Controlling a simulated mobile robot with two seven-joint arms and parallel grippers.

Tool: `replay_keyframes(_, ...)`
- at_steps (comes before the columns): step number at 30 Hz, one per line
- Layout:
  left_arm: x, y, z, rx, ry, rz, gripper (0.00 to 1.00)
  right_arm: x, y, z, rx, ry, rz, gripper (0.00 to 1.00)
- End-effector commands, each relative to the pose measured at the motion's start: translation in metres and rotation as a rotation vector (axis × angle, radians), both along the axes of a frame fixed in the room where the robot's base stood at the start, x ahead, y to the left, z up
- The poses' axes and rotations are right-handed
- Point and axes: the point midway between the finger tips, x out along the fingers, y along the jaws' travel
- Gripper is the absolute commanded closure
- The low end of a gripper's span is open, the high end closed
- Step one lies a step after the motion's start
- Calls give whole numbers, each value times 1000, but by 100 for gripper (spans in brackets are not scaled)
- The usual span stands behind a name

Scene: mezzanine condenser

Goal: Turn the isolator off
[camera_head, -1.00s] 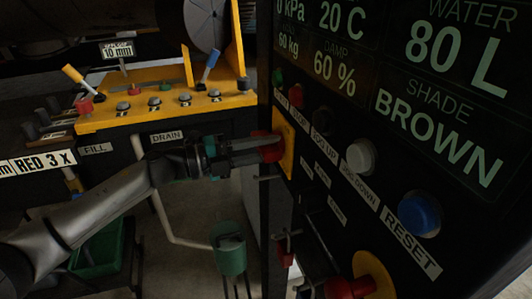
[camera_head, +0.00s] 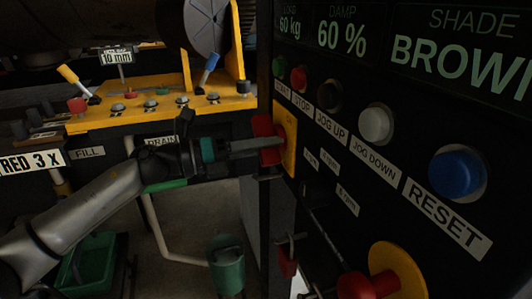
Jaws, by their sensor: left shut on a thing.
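The isolator is a red handle (camera_head: 264,129) on a yellow plate (camera_head: 289,138), on the left edge of the dark panel. My left gripper (camera_head: 262,145) reaches it from the left and is shut on the red handle. The fingers cover part of the handle, and the red shows above and below them. The handle's exact angle is hard to tell from this side. My right gripper is out of view.
The panel carries a row of buttons, including a white one (camera_head: 376,124) and a blue RESET one (camera_head: 457,173). A red knob on a yellow disc (camera_head: 397,268) sticks out below. A yellow lever console (camera_head: 160,110) stands behind my left arm.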

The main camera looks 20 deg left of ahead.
Motion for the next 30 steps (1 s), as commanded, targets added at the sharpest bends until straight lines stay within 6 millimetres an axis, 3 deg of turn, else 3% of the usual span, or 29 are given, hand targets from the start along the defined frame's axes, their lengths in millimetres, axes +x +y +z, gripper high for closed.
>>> replay_keyframes(20,0,0,-1,40,-56,-1,100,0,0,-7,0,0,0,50)
replay_keyframes(21,0,0,-1,40,-56,-1,69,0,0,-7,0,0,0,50)
replay_keyframes(28,0,0,-1,38,-54,0,43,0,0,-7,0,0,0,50)
replay_keyframes(30,0,0,-1,38,-54,0,40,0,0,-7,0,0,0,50)
